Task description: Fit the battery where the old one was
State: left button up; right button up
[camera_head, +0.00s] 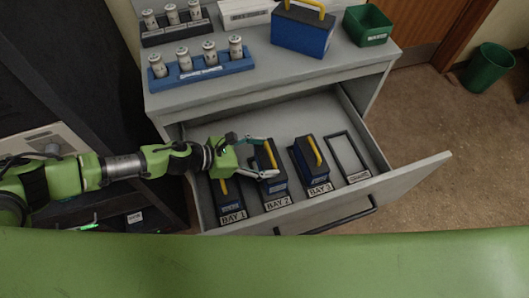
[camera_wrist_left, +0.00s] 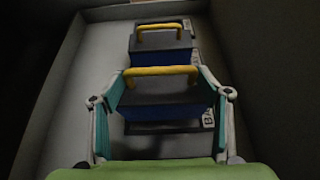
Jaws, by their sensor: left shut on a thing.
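My left gripper (camera_head: 266,158) is shut on the dark blue battery with a yellow handle (camera_head: 271,186) at BAY 2, in the open drawer. In the left wrist view its fingers flank this battery (camera_wrist_left: 165,103), one on each side. Whether the battery is seated or slightly raised, I cannot tell. The BAY 3 battery (camera_head: 310,165) stands to its right, apart; it is also in the left wrist view (camera_wrist_left: 160,42). The BAY 1 battery (camera_head: 228,193) is partly hidden under my arm. A blue battery (camera_head: 300,32) with a yellow handle stands on the cabinet top.
An empty black frame (camera_head: 334,138) with a label lies right of BAY 3. The drawer's front wall (camera_head: 400,180) is close to the batteries. On the cabinet top are a blue rack of canisters (camera_head: 200,72), a dark rack (camera_head: 178,32) and a green bin (camera_head: 368,27).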

aim_at(260, 163)
pick_arm(q)
jog(key=shift+d+f+b, duration=0.1)
jog(key=shift+f+b, duration=0.3)
jog(key=shift+f, duration=1.35)
jog(key=shift+f, duration=0.25)
jog(key=o, duration=2.1)
jog(key=shift+f, duration=0.15)
jog(key=shift+s, duration=0.1)
jog(key=shift+r, duration=0.2)
jog(key=v, duration=1.2)
jog(key=shift+r, duration=0.1)
